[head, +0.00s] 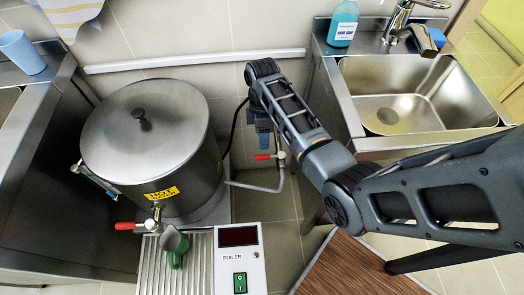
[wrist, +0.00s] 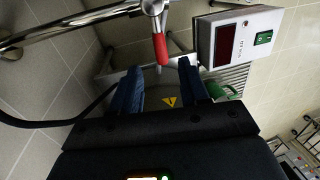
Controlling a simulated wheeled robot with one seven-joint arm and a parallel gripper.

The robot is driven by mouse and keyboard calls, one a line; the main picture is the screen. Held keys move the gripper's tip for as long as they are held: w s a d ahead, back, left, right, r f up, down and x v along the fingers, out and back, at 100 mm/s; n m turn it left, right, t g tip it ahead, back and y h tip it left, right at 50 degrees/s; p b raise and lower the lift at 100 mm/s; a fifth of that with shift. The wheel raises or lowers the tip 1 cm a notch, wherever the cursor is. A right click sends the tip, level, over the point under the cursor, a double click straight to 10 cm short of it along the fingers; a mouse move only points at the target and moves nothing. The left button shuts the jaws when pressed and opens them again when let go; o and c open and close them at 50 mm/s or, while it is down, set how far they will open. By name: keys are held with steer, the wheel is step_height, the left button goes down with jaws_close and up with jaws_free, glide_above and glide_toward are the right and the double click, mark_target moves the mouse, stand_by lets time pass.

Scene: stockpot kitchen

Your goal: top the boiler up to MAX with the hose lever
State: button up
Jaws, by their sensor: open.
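The boiler (head: 143,140) is a large lidded steel pot at left with a yellow HOT label. A sight gauge (head: 96,180) runs up its left side; its level is too small to read. The red hose lever (head: 263,157) sits on a bent metal pipe (head: 262,187) right of the boiler. My gripper (head: 263,138) is open just above the lever in the head view. In the wrist view, the lever (wrist: 160,48) points at the gap between my blue fingers (wrist: 160,66). I cannot tell whether they touch it.
A red-handled tap (head: 128,226) is on the boiler's front, with a green jug (head: 176,248) below on the drip tray (head: 150,272). The control box (head: 240,262) stands in front. A sink (head: 420,95) and blue soap bottle (head: 343,24) are at right.

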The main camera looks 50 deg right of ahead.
mark_target(269, 157)
steer(key=f, duration=0.5)
steer(key=s+a+f, duration=0.1)
steer(key=f, duration=0.1)
steer(key=shift+f+b, duration=0.15)
steer(key=shift+b, duration=0.2)
steer(key=shift+c, duration=0.3)
jaws_close()
